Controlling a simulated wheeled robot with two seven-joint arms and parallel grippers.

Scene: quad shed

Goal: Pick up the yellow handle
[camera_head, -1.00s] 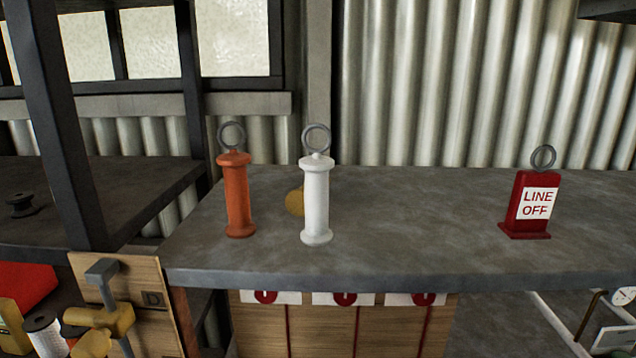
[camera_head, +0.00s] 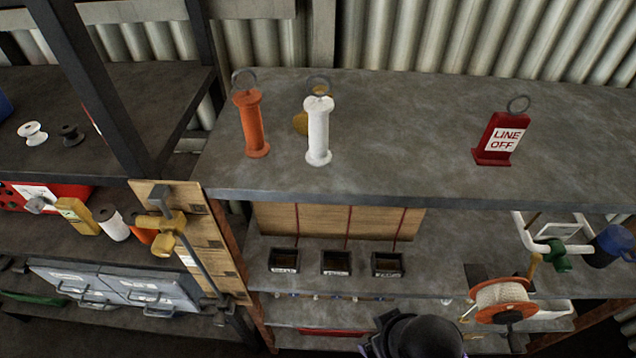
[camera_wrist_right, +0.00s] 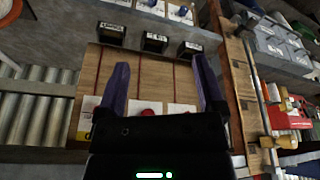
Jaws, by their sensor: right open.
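On the grey upper shelf (camera_head: 400,130), a yellow handle (camera_head: 300,123) lies mostly hidden behind the upright white handle (camera_head: 318,130). One yellow end shows to the left of the white handle and a bit more yellow shows near its ring. An upright orange handle (camera_head: 251,125) stands further left. My right gripper (camera_wrist_right: 162,68) is open and empty in the right wrist view, its purple fingers in front of a wooden panel. The yellow handle is not seen in that view. A dark rounded part of my right arm shows at the bottom of the head view. My left gripper is not in view.
A red "LINE OFF" tag block (camera_head: 500,138) stands right on the shelf. Below are small black bins (camera_head: 336,263) and a rope reel (camera_head: 502,300). A dark post (camera_head: 95,90) and a board with a yellow clamp (camera_head: 168,232) stand left. The shelf between white handle and red block is clear.

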